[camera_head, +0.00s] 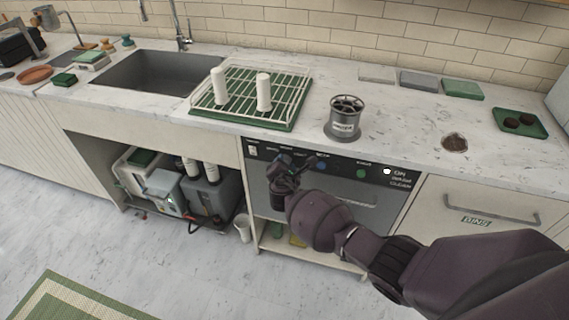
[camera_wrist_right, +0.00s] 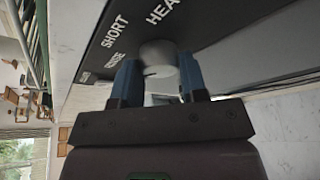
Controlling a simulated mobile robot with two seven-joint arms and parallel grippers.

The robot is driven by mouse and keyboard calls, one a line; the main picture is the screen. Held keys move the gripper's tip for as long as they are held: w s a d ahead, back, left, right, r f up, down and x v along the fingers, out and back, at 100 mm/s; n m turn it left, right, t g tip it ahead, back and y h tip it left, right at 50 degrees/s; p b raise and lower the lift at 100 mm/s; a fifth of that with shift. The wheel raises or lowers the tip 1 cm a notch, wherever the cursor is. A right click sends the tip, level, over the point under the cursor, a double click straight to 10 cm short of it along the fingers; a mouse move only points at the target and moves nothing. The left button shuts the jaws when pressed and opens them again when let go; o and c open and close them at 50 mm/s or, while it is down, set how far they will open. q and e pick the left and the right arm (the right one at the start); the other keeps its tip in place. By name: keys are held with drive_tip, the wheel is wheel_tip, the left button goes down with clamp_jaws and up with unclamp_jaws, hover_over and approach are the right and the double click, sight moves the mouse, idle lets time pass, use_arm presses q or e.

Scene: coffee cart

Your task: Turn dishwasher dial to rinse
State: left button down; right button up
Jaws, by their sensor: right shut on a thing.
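The dishwasher (camera_head: 340,172) sits under the counter with a black control panel across its top. In the right wrist view, a round grey dial (camera_wrist_right: 157,53) stands out from the panel (camera_wrist_right: 190,28). The labels SHORT and HEA..., cut off, are readable beside the dial, with smaller blurred lettering to the left. My right gripper (camera_wrist_right: 160,75) is shut on the dial, one blue fingertip on each side. In the head view my right gripper (camera_head: 286,170) is at the panel's left part and hides the dial. I cannot tell where the dial's pointer aims. My left gripper is not in view.
A dish rack (camera_head: 292,97) with two white cylinders and a dark round container (camera_head: 345,120) stand on the counter above. The dishwasher handle (camera_head: 352,199) lies below the panel. A BINS drawer (camera_head: 470,195) is to the right; an open shelf with machines is to the left.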

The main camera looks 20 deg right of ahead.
idle(0.3)
drive_tip(key=o, duration=0.8)
drive_tip(key=shift+o, duration=0.6)
drive_tip(key=p+v, duration=0.2)
drive_tip(key=v, duration=0.8)
drive_tip(key=shift+s, duration=0.4)
drive_tip(key=shift+a+r, duration=0.1)
drive_tip(key=shift+a, duration=0.05)
